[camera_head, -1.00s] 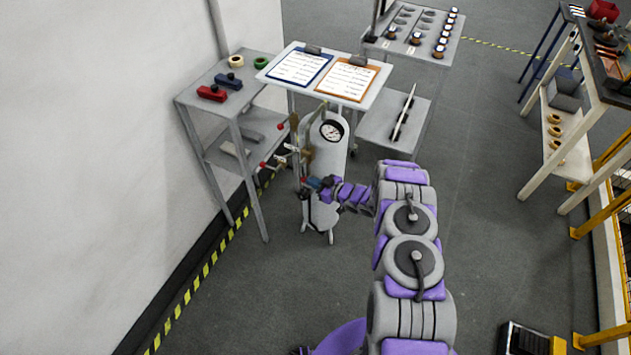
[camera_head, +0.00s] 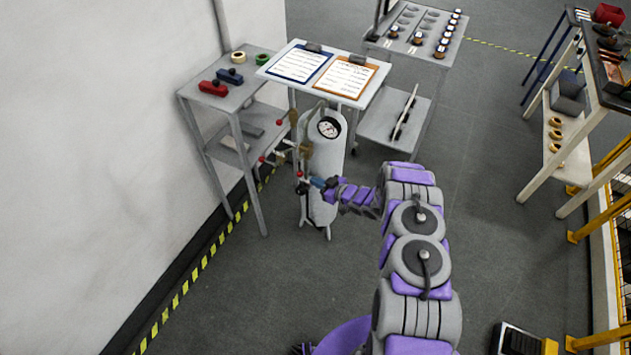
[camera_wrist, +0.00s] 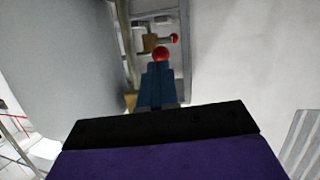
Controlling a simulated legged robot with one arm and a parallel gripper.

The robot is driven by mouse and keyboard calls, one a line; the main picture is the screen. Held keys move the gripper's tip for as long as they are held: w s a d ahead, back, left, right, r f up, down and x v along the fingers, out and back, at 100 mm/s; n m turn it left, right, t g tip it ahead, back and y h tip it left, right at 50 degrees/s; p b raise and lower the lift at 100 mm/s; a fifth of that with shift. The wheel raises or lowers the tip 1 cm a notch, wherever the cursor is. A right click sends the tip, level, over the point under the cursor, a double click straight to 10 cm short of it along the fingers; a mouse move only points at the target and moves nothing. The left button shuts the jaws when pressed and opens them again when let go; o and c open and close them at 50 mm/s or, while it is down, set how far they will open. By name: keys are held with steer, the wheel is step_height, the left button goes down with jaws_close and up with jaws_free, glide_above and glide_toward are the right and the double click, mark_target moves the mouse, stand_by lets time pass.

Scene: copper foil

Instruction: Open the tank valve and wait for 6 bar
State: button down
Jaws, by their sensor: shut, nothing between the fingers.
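The grey tank (camera_head: 322,172) stands upright on short legs in the head view. A round white-faced pressure gauge (camera_head: 329,127) sits at its top; its reading is too small to tell. Brass fittings and valve levers with red knobs (camera_head: 279,123) are on its left side. My gripper (camera_head: 310,182) is at the tank's left front, by a red-knobbed valve. In the wrist view, my blue fingers (camera_wrist: 160,84) are together with nothing between them. A red knob (camera_wrist: 161,54) shows right at their tips; I cannot tell whether they touch. A second red knob (camera_wrist: 174,38) and brass parts are behind.
A grey shelf table (camera_head: 212,92) with red and blue blocks and tape rolls stands left against the wall. A stand with two clipboards (camera_head: 342,78) is behind the tank. Clear floor (camera_head: 500,240) lies to the right.

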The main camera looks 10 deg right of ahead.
steer(key=w+d+f+p+v, duration=0.1)
steer(key=p+v, duration=0.1)
steer(key=v, duration=0.9)
steer(key=w+d+r+m+g+h, duration=0.1)
steer(key=w+d+r+h, duration=0.25)
steer(key=r, duration=0.35)
steer(key=w+d+r+m+h, duration=0.1)
steer(key=w+d+r+h, duration=0.1)
steer(key=d+r+h, duration=0.45)
steer(key=s+a+r+m+g+h, duration=0.1)
steer(key=s+r+m+g, duration=0.1)
steer(key=s+r, duration=0.45)
steer(key=s+r+m+g+h, duration=0.15)
steer(key=s+r, duration=0.25)
steer(key=r, duration=0.5)
steer(key=s+a+r+m+g, duration=0.1)
steer(key=s+a+r, duration=0.3)
steer(key=s, duration=0.9)
steer(key=s+a+r+m+g+y, duration=0.1)
steer(key=s+a+r+g, duration=0.3)
steer(key=s, duration=1)
steer(key=s+a+r+m+g+y, duration=0.1)
steer(key=s+a+r+g, duration=0.2)
steer(key=s, duration=1.1)
steer(key=a+r, duration=0.1)
steer(key=a, duration=0.2)
steer(key=shift+m, duration=0.35)
